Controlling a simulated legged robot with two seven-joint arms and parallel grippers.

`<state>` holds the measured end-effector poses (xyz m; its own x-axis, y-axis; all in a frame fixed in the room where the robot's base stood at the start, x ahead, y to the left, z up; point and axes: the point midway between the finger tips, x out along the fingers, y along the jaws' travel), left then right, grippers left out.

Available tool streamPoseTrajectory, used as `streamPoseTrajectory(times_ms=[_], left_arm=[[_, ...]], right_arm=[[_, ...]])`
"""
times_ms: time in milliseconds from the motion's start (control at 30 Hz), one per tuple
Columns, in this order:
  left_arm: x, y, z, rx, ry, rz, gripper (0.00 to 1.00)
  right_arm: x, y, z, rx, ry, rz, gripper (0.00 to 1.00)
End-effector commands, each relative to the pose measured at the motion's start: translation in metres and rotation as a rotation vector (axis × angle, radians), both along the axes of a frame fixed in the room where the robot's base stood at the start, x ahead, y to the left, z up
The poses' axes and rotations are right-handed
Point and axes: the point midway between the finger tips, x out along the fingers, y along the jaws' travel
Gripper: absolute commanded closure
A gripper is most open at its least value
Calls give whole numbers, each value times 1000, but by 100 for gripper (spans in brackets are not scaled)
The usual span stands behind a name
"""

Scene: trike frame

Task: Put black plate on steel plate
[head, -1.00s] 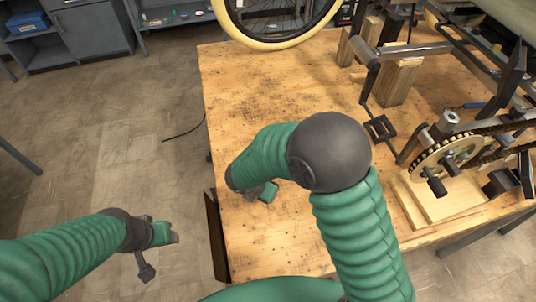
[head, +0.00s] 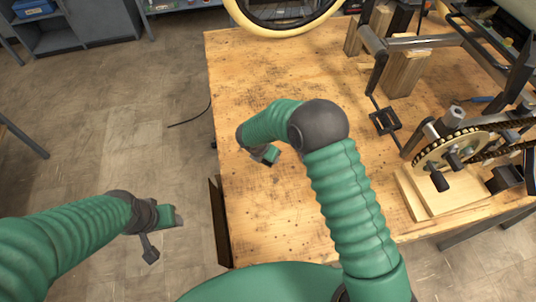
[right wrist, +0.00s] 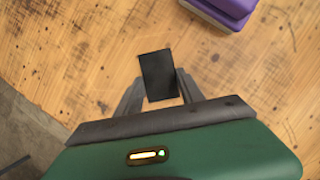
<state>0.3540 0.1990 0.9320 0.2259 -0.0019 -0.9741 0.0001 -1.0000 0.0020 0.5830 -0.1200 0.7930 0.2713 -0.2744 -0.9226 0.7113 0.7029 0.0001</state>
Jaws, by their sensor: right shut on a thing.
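A small black plate (right wrist: 159,75) shows between the fingers of my right gripper (right wrist: 157,92) in the right wrist view. The gripper is shut on it, and bare wooden tabletop lies below. In the head view my right gripper (head: 264,155) is over the left part of the workbench, and the plate cannot be made out there. My left gripper (head: 160,232) hangs over the floor left of the bench; its jaw state is unclear. I cannot pick out the steel plate for certain in either view.
The workbench (head: 300,215) is mostly clear in the middle. A trike frame (head: 428,41) with wooden supports, pedals and a chainring (head: 447,152) fills its right side. A cream-tyred wheel (head: 285,30) is at the back. A purple thing (right wrist: 222,10) lies at the wrist view's top right.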

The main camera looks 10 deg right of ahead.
Motion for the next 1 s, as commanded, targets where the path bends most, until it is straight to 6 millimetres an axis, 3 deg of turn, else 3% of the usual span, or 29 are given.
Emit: streamPoseTrajectory(times_ms=[33, 67, 200, 567, 1000], left_arm=[[0, 0, -1, 0, 0, 0, 43], [0, 0, -1, 0, 0, 0, 43], [0, 0, -1, 0, 0, 0, 43], [0, 0, 1, 0, 0, 0, 43], [0, 0, 9, 0, 0, 0, 43]], right_arm=[[0, 0, -1, 0, -1, 0, 100], [0, 0, -1, 0, 0, 0, 51], [0, 0, -1, 0, 0, 0, 33], [-1, 1, 5, 1, -1, 0, 33], [-27, 28, 97, 0, -1, 0, 33]])
